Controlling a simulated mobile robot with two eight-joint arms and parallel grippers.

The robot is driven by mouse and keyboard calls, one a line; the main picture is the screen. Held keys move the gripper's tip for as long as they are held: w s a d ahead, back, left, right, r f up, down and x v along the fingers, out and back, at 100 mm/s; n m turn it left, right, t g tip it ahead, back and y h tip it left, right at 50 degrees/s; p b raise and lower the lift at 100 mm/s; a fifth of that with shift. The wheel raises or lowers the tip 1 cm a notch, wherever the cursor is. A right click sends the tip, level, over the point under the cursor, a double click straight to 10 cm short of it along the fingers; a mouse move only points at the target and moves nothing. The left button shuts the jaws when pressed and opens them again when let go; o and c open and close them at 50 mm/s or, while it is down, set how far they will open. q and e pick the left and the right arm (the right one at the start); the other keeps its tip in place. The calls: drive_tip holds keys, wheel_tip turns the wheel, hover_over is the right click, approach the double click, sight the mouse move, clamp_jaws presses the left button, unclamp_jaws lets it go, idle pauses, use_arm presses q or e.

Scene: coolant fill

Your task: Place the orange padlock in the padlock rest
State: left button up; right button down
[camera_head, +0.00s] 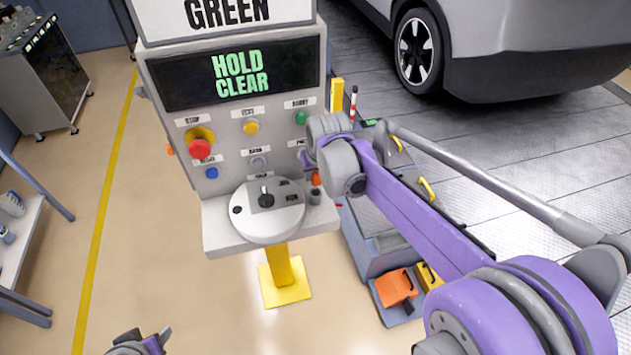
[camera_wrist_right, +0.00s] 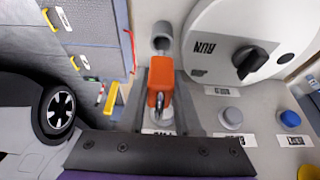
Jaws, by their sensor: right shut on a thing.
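The orange padlock (camera_wrist_right: 160,82) is between the grey fingers of my right gripper (camera_wrist_right: 160,95) in the wrist view, with its metal shackle towards the bottom of the picture. In the head view the padlock (camera_head: 316,179) is a small orange patch at the panel's lower right, beside my right gripper (camera_head: 314,168), which is largely hidden by its own wrist. A small grey cup-like holder (camera_wrist_right: 162,42), which may be the padlock rest, is just above the padlock in the wrist view. My left gripper (camera_head: 146,342) is empty at the bottom edge, its fingers apart.
The control panel (camera_head: 184,165) carries several buttons and a HOLD CLEAR screen (camera_head: 240,75). A round RUN selector dial (camera_head: 268,212) sits close beside the holder. A grey cabinet (camera_head: 375,240) and a tray with orange and yellow items (camera_head: 396,288) stand right of the panel.

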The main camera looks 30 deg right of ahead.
sight(315, 184)
drive_tip(key=shift+f, duration=1.5)
use_arm(q)
drive_tip(key=shift+f, duration=0.1)
drive_tip(key=shift+s, duration=0.1)
use_arm(e)
drive_tip(key=shift+f+b, duration=0.45)
drive_tip(key=shift+f, duration=0.2)
drive_tip(key=c, duration=0.6)
unclamp_jaws()
use_arm(q)
drive_tip(key=shift+s+f, duration=0.2)
drive_tip(key=shift+f, duration=0.35)
use_arm(e)
drive_tip(key=shift+r, duration=0.1)
